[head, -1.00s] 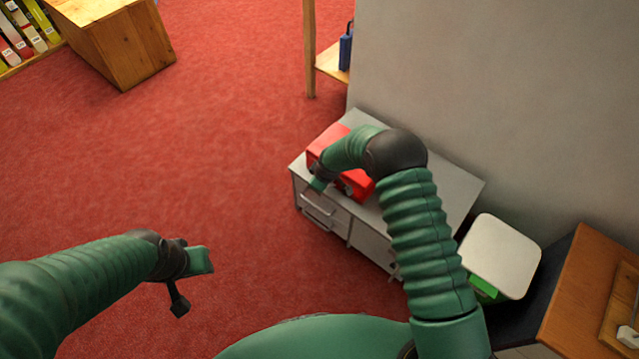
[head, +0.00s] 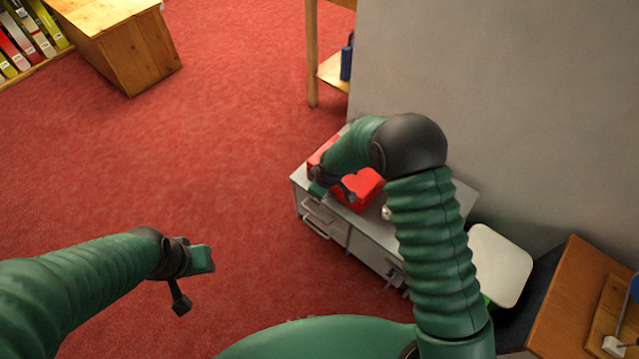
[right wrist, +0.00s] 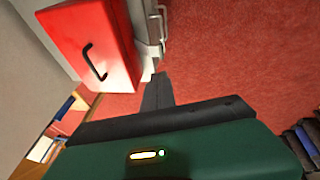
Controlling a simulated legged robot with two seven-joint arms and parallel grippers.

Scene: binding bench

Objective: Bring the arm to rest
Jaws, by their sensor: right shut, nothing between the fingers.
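My right arm reaches up from the bottom right in the head view and bends over at a dark joint. Its gripper (head: 331,190) is in front of the red box and looks empty. In the right wrist view its narrow dark fingers (right wrist: 158,93) are shut with nothing between them, over red carpet just below the box. My left gripper (head: 190,278) hangs over bare carpet at the lower left, holding nothing visible. Its finger gap cannot be made out.
A red box (head: 362,187) with a dark handle lies on a grey drawer cabinet (head: 325,220), partly behind my right arm. A white-topped bin (head: 500,262) and a wooden bench (head: 580,290) stand at the right. Open red carpet (head: 230,130) fills the left and middle.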

